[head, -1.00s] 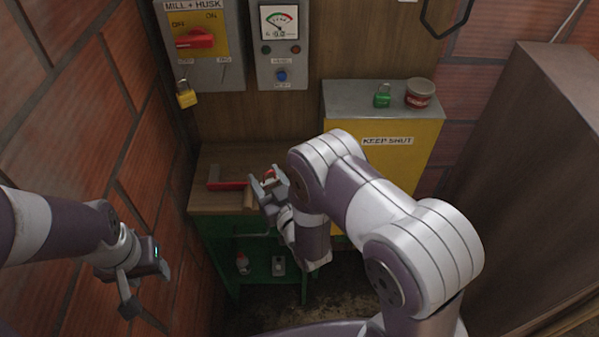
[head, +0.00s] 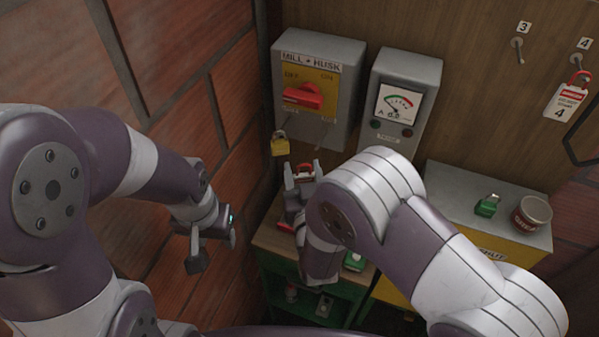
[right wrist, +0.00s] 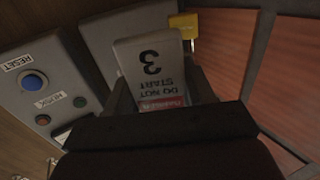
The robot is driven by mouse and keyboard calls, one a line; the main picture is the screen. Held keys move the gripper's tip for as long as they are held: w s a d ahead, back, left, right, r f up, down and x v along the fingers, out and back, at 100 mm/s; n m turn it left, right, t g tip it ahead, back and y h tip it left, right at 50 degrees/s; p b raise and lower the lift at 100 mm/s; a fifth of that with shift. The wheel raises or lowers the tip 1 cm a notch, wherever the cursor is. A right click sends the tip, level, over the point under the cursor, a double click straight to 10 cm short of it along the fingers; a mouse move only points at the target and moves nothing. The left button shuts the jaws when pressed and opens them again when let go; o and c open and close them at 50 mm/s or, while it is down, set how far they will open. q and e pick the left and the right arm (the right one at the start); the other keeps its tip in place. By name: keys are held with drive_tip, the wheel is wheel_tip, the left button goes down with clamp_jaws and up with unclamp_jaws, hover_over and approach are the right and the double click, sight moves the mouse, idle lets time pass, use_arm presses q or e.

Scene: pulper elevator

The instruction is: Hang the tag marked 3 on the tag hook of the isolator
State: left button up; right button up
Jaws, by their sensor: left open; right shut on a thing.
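The isolator (head: 320,70) is the grey MILL + HUSK box with a yellow plate and a red handle (head: 303,96). A yellow padlock (head: 280,145) hangs below its left part; it also shows in the right wrist view (right wrist: 184,28). A thin piece, perhaps the tag hook (head: 318,143), shows faintly below its right part. My right gripper (head: 299,172) is shut on the tag marked 3 (right wrist: 151,58), below the isolator and the padlock. My left gripper (head: 212,250) is open and empty near the brick wall.
A grey meter box (head: 405,95) stands right of the isolator. Hook 3 (head: 517,45) is bare; a tag marked 4 (head: 565,101) hangs beside it. A bench (head: 270,238) lies below my right gripper.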

drive_tip(key=shift+w+d, duration=0.1)
drive_tip(key=shift+w, duration=0.2)
use_arm(q)
drive_tip(key=shift+w+d+f+b, duration=0.1)
drive_tip(key=shift+w+f+b, duration=0.05)
drive_tip(key=shift+f+b, duration=1.05)
use_arm(e)
drive_tip(key=shift+w+d+f, duration=0.3)
drive_tip(key=shift+w+d, duration=0.1)
drive_tip(key=shift+w, duration=0.85)
drive_tip(key=shift+w+d+f, duration=0.25)
drive_tip(key=shift+w+d, duration=0.15)
drive_tip(key=shift+w, duration=0.8)
drive_tip(key=shift+w+d+f, duration=0.3)
drive_tip(key=shift+w+d, duration=0.1)
drive_tip(key=shift+w, duration=0.85)
drive_tip(key=o, duration=1.1)
